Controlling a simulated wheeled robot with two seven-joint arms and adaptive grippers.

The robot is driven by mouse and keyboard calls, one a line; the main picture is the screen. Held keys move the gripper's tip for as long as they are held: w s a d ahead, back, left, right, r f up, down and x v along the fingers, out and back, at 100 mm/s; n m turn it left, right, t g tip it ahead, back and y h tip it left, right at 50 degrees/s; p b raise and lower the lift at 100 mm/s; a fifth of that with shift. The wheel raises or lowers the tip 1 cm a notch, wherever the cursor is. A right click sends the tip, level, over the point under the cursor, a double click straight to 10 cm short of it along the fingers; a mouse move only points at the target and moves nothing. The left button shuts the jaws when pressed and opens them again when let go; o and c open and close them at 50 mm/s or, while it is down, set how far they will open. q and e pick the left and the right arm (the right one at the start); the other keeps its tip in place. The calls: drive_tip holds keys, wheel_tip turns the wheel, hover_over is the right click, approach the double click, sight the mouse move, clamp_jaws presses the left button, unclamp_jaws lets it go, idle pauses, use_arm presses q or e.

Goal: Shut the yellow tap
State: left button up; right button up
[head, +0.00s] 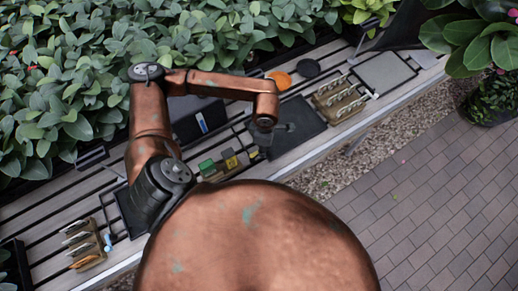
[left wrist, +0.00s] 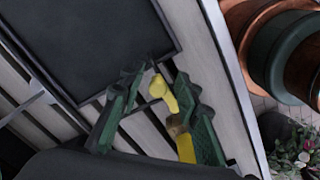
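The yellow tap shows in the left wrist view as a bent yellow handle (left wrist: 163,92) with more yellow body (left wrist: 186,148) below it, beside the right-hand finger. My left gripper (left wrist: 158,78) is open, its two dark fingers with green pads standing on either side of the handle. I cannot tell whether a finger touches the tap. In the head view, a small yellow block (head: 230,159), probably the tap's mount, sits on the slatted bench just left of my left arm's end; the tap's handle is too small to make out. My right gripper is out of view.
A green block (head: 207,168) stands left of the yellow one. Dark trays (head: 290,128) and a wooden rack (head: 338,98) lie on the bench. An orange disc (head: 279,80) is behind. Leafy plants (head: 70,80) line the back; brick paving (head: 440,180) is at right.

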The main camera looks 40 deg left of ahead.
use_arm(q)
drive_tip(key=shift+s, duration=0.1)
drive_tip(key=shift+s+d+p, duration=0.15)
drive_tip(key=shift+s+d, duration=0.3)
drive_tip(key=shift+s, duration=0.65)
drive_tip(key=shift+s+d+p, duration=0.2)
drive_tip(key=shift+s+d, duration=0.25)
drive_tip(key=shift+s, duration=0.6)
drive_tip(key=shift+s+d+p, duration=0.15)
drive_tip(key=shift+s+d, duration=0.3)
drive_tip(key=shift+s, duration=0.65)
drive_tip(key=shift+w, duration=0.1)
drive_tip(key=shift+w+a, duration=0.1)
drive_tip(key=shift+w, duration=0.1)
wheel_tip(320, 180, up, 7)
drive_tip(key=p, duration=0.3)
